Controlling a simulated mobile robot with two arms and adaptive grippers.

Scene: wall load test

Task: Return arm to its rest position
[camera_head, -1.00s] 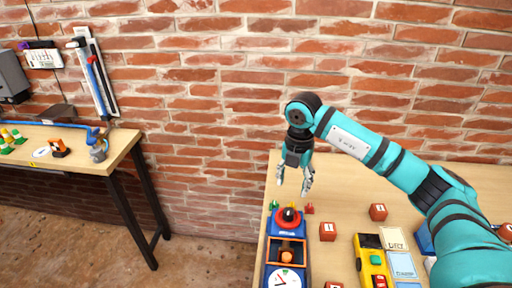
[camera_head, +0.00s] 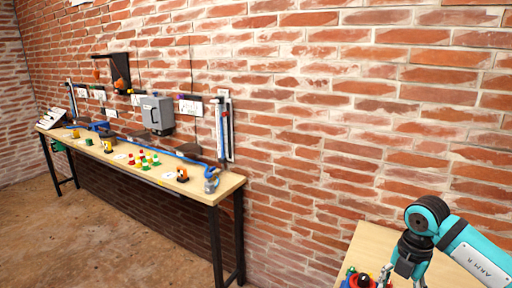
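My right arm comes in from the right at the lower right corner. Its teal and black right gripper (camera_head: 403,277) points down over the near wooden table (camera_head: 377,245), with its fingers apart and nothing seen between them. The fingertips are partly cut off by the bottom edge. A red and black round-topped toy (camera_head: 363,281) shows just left of the gripper, mostly below the frame. My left gripper is not in view.
A long wooden bench (camera_head: 228,186) with black legs runs along the brick wall at left, bearing small coloured items. A grey box (camera_head: 157,115) and a blue-and-white wall rail (camera_head: 225,130) hang above it. Open floor (camera_head: 120,245) lies in front.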

